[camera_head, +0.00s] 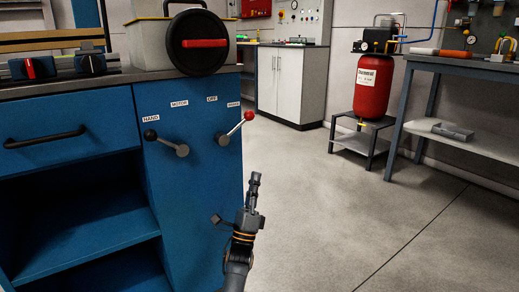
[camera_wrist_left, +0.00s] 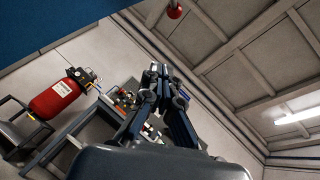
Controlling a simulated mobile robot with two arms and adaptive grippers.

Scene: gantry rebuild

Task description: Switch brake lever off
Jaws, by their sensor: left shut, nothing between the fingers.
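A lever with a red ball knob (camera_head: 249,115) sits on the right of the blue cabinet's front panel. Its arm tilts up to the right from a round grey hub (camera_head: 222,139), towards the rightmost label, which is too small to read surely; the OFF label (camera_head: 212,98) is up and left of the hub. My left gripper (camera_head: 255,178) is below the red knob in the picture, fingers pointing up, shut and empty, apart from the lever. In the left wrist view the shut fingertips (camera_wrist_left: 160,70) are central and the red knob (camera_wrist_left: 175,10) shows at the top edge. My right gripper is not in view.
A large black handwheel (camera_head: 198,43) is above on the cabinet (camera_head: 70,155). A red tank (camera_head: 374,85) and workbench (camera_head: 455,68) stand at right. Floor right of the cabinet is clear.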

